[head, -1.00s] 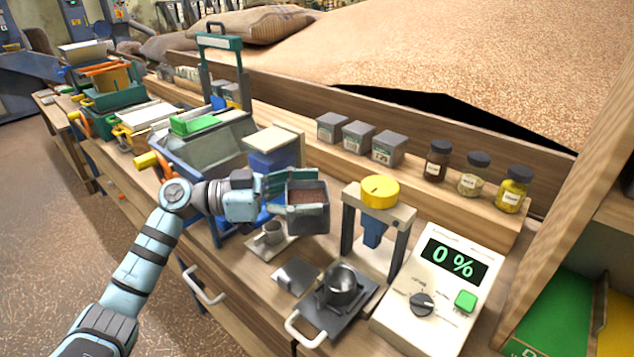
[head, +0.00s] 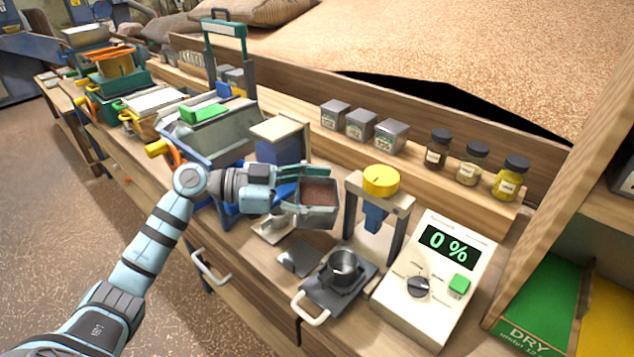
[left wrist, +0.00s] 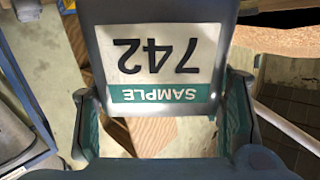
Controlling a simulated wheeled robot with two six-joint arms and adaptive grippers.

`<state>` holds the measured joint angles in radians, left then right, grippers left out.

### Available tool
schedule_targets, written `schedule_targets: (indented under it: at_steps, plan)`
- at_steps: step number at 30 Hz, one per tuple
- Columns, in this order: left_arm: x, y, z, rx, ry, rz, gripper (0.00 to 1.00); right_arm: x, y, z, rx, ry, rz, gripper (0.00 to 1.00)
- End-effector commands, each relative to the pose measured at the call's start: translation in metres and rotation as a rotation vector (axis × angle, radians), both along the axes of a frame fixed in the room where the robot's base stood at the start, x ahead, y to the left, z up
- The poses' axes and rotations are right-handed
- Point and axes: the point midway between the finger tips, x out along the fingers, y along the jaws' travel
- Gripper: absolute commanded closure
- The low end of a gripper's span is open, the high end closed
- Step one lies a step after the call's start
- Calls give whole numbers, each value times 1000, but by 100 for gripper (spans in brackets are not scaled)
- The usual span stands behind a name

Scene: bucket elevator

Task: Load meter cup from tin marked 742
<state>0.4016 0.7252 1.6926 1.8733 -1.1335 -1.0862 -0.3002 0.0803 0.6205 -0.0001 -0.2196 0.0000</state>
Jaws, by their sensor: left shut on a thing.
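My left gripper (head: 300,191) is shut on a grey open tin (head: 318,216) filled with brown grain, held above the bench and tilted a little. In the left wrist view the tin's label (left wrist: 160,62) reads SAMPLE 742, upside down, between the two fingers. The metal meter cup (head: 343,268) stands on a dark sliding plate (head: 336,293) with a white handle, in front of the yellow-knobbed press (head: 381,181). The tin is up and left of the cup, apart from it. The cup's inside looks empty. My right gripper is not in view.
The meter (head: 437,275) reads 0 % at right of the cup. Several grey tins (head: 360,125) and three jars (head: 472,163) line the rear shelf.

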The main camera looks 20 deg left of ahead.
Motion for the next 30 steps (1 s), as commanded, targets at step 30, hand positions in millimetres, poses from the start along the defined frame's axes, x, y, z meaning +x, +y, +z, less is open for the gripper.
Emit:
schedule_targets:
  at_steps: [30]
  plan:
    - [-6,-8,-16,56,-17,12,79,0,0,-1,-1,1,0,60]
